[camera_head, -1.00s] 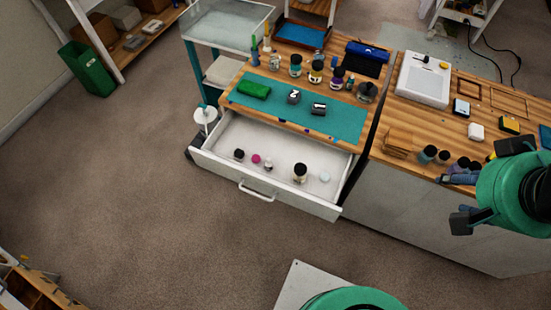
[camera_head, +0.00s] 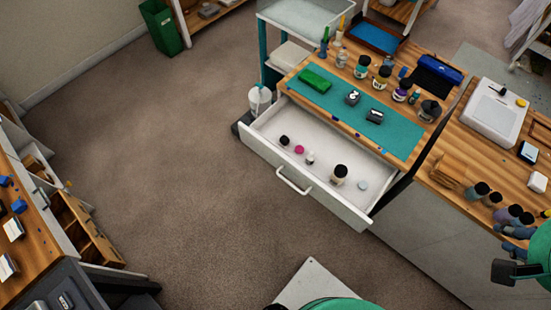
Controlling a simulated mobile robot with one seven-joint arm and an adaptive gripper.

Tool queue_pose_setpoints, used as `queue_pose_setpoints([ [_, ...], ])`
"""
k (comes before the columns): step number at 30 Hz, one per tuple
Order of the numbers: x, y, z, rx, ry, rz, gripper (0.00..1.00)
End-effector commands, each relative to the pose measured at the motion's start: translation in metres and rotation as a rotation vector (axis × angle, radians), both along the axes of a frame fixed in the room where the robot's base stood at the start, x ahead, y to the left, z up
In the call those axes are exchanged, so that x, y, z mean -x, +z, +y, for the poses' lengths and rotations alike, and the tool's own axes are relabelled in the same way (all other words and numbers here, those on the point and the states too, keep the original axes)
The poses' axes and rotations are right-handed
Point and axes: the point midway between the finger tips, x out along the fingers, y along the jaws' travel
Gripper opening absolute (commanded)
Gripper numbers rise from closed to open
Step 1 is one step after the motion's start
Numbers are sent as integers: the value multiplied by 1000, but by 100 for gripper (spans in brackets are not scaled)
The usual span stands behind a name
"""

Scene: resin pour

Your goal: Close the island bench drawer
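The island bench drawer (camera_head: 265,161) is pulled out from under the wooden bench top, with a white front panel and a pale bar handle (camera_head: 293,181). Several small jars and lids lie inside, among them a dark jar (camera_head: 339,174), a pink lid (camera_head: 299,149) and a pale disc (camera_head: 362,185). My gripper (camera_head: 508,260) shows only in part at the right edge, well to the right of the drawer and apart from it. One dark finger piece shows beside the green arm link; its opening is cut off by the frame.
A trolley (camera_head: 299,12) stands behind left. A second bench (camera_head: 419,240) stands at right. Shelving (camera_head: 90,235) is at left. Carpet before the drawer is clear.

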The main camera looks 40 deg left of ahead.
Motion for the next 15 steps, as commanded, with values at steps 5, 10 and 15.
queue_pose_setpoints([
  [5,-3,1,2,6,17,3,0],
  [10,-16,2,11,32,86,16,0],
  [15,-42,3,30,84,220,37,0],
])
